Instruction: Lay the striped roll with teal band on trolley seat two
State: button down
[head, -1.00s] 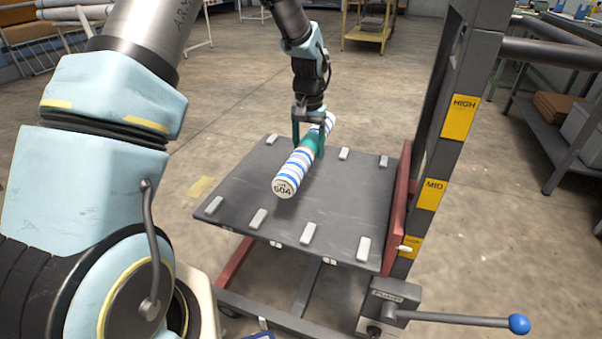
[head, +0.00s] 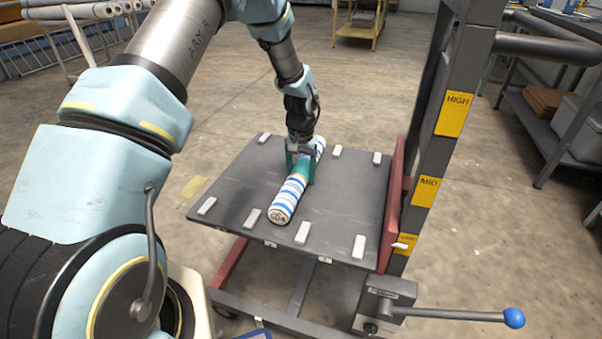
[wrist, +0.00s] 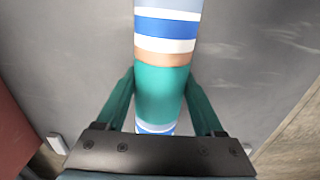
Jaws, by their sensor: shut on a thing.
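The striped roll (head: 291,192), white and blue with a teal band, lies lengthwise over the dark trolley deck (head: 230,185). Its near end, with a printed mark, is between the second and third near white blocks from the left. It sits very low; I cannot tell whether it touches the deck. My gripper (head: 301,170) comes down from above and is shut on the roll at the teal band. In the wrist view the teal band (wrist: 162,92) is between the two green fingers, with an orange-brown ring and blue stripes beyond.
White blocks stand along the near edge, such as the second (head: 252,218) and third (head: 302,232), and along the far edge. A post (head: 440,120) with HIGH and MID labels rises at the right. A blue-knobbed lever (head: 460,316) juts out at the lower right.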

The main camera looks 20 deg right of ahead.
jog(key=shift+f, duration=0.15)
grip_release()
